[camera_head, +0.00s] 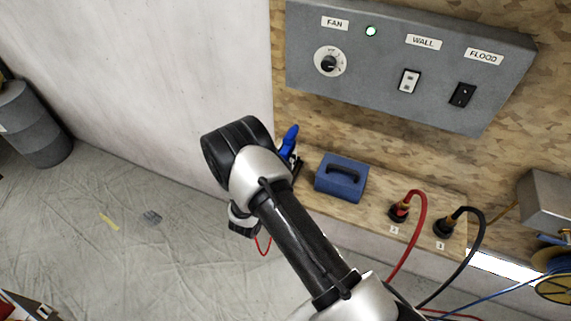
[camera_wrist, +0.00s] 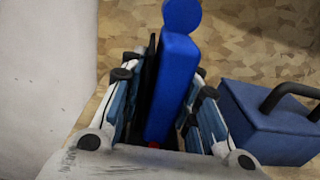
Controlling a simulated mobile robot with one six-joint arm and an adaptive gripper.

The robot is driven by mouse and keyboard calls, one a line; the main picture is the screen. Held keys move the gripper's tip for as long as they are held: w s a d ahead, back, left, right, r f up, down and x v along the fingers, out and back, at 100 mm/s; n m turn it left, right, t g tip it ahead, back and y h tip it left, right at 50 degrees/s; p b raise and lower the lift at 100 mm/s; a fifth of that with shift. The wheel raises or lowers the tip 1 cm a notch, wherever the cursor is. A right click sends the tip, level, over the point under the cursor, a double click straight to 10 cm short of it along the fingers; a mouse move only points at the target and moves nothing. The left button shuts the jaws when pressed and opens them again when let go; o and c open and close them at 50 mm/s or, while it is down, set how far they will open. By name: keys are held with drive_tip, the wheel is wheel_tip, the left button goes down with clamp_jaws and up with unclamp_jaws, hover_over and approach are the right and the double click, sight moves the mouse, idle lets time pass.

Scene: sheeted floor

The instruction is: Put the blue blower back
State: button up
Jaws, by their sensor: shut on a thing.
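The blue blower (camera_head: 289,139) shows just past my wrist in the head view, above the left end of the wooden ledge. In the wrist view the blue blower (camera_wrist: 172,88) stands between the two fingers of my gripper (camera_wrist: 165,125), which is shut on it. Its rounded blue end points away from the gripper. My arm hides most of the gripper in the head view. I cannot tell whether the blower touches the ledge.
A blue box with a dark handle (camera_head: 341,178) sits on the wooden ledge (camera_head: 375,190) close to the right of my gripper. Red (camera_head: 400,211) and black (camera_head: 443,227) cables plug in farther right. A grey switch panel (camera_head: 400,65) hangs above. A grey drum (camera_head: 35,125) stands far left.

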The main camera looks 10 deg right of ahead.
drive_tip(key=shift+f+b, duration=0.3)
drive_tip(key=shift+f, duration=0.95)
drive_tip(key=shift+f, duration=0.2)
drive_tip(key=o, duration=0.7)
drive_tip(key=shift+r, duration=0.1)
